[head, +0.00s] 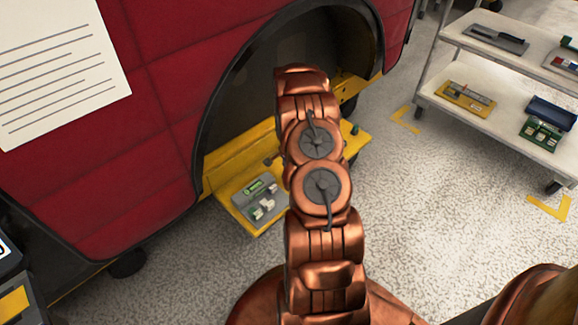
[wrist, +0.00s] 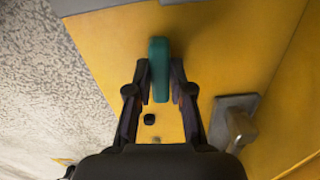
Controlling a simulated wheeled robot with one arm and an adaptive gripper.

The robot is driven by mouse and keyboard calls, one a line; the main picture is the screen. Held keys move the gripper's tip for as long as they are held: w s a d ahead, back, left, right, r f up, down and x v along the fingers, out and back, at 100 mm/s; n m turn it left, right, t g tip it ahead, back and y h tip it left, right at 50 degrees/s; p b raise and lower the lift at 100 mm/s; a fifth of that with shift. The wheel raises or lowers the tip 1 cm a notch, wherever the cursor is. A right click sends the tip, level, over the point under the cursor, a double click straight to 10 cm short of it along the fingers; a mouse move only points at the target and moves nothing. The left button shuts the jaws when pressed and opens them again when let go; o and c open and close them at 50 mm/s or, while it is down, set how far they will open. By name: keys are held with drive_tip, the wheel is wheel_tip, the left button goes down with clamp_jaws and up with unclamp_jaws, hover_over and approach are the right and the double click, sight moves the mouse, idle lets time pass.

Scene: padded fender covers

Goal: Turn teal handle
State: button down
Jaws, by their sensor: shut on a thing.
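The teal handle (wrist: 159,72) is a narrow upright bar in the wrist view, standing over a yellow panel (wrist: 225,60). My gripper (wrist: 158,82) has one finger on each side of it and is shut on it. The handle's far end reaches past the fingertips. In the head view my arm hides the gripper. A small dark green piece (head: 355,129) shows there at the right edge of the yellow ledge (head: 225,180); I cannot tell whether it is part of the handle.
A grey metal fitting (wrist: 236,122) sits right of the gripper on the yellow panel. A grey tray (head: 255,200) with small parts lies left of my arm. A red padded cover (head: 150,100) with a dark arch is behind. A white cart (head: 490,105) stands right; speckled floor between is clear.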

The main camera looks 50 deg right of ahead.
drive_tip(key=n+p, duration=0.2)
drive_tip(key=n, duration=0.2)
drive_tip(key=shift+r+n+p, duration=0.15)
drive_tip(key=shift+n+p, duration=0.15)
drive_tip(key=shift+p, duration=0.1)
drive_tip(key=n+p, duration=0.1)
drive_tip(key=n, duration=0.2)
drive_tip(key=shift+s+n, duration=0.15)
drive_tip(key=shift+n, duration=0.25)
drive_tip(key=n, duration=0.4)
drive_tip(key=shift+d, duration=0.1)
drive_tip(key=shift+d+n+b, duration=0.1)
drive_tip(key=shift+n+b, duration=0.5)
drive_tip(key=shift+n, duration=1.6)
drive_tip(key=c, duration=1)
unclamp_jaws()
drive_tip(key=shift+s, duration=0.1)
drive_tip(key=shift+c, duration=0.2)
